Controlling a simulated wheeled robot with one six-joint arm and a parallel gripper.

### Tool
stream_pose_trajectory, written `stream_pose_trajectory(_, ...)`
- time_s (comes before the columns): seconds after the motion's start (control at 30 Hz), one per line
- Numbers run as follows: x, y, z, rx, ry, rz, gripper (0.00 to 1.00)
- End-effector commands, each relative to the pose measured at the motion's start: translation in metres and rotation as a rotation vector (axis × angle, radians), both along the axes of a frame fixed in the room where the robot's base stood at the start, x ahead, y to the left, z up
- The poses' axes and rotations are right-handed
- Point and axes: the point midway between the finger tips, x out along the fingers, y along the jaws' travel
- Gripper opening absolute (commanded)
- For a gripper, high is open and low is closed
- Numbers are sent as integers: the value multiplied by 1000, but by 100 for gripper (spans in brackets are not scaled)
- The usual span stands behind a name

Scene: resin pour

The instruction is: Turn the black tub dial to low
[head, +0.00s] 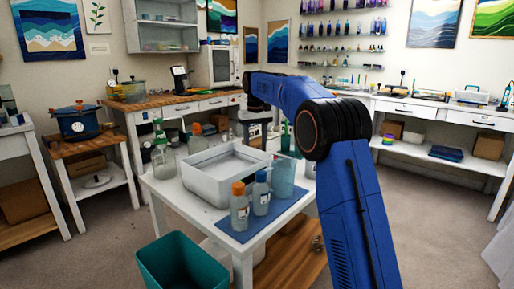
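My blue arm reaches forward from the lower right, and its far end is at the middle of the view. A small grey and dark shape (255,118) hangs under that end and seems to be my gripper; its fingers are too small and dark to read. A clear tub (127,93) with yellowish contents stands on the wooden-topped counter at the back left. A blue pot with a dark lid (79,121) stands on a cart at the left. I cannot make out a black dial or its setting on either. My gripper is apart from both, to their right.
A white table (158,192) with a grey-white tray (207,190), several bottles and a blue mat (250,230) stands in front. A teal bin (178,262) is on the floor before it. Shelved counters line the walls. The carpet at right and left is clear.

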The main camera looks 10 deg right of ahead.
Motion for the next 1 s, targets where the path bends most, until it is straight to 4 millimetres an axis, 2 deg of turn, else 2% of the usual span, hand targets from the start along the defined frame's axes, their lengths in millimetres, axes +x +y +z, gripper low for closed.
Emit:
stream_pose_trajectory(0.2,0,0,0,0,0,0,49)
stream_pose_trajectory(0.23,0,0,0,0,0,0,47)
stream_pose_trajectory(0.4,0,0,0,0,0,0,8)
stream_pose_trajectory(0.77,0,0,0,0,0,42,8)
stream_pose_trajectory(1.0,0,0,0,0,0,184,8)
